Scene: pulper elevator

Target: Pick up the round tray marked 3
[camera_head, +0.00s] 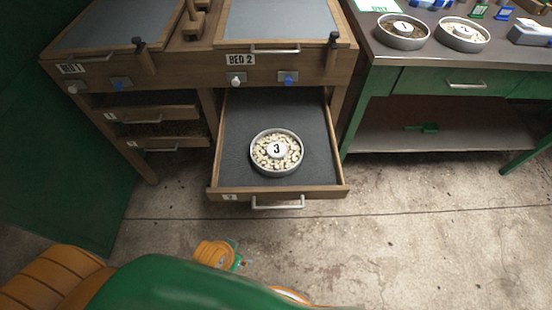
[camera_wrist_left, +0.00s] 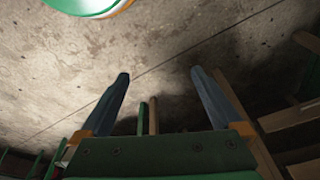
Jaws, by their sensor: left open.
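The round tray marked 3 (camera_head: 277,168) is a shallow metal dish with pale beans or seeds inside and a white label at its middle. It sits flat in the open, dark-lined drawer (camera_head: 235,130) under BED 2. My left gripper (camera_wrist_left: 160,75) shows in the left wrist view, with its two blue-grey fingers wide apart and nothing between them. It is over the concrete floor, away from the tray, which is not in that view. My right gripper is not in view.
Trays marked 1 (camera_head: 402,43) and 2 (camera_head: 462,46) stand on the green table (camera_head: 425,81) at the right. The drawer's handle (camera_head: 278,206) juts toward me. Drawers under BED 1 (camera_head: 150,114) are at the left. The concrete floor (camera_head: 400,235) is clear in front.

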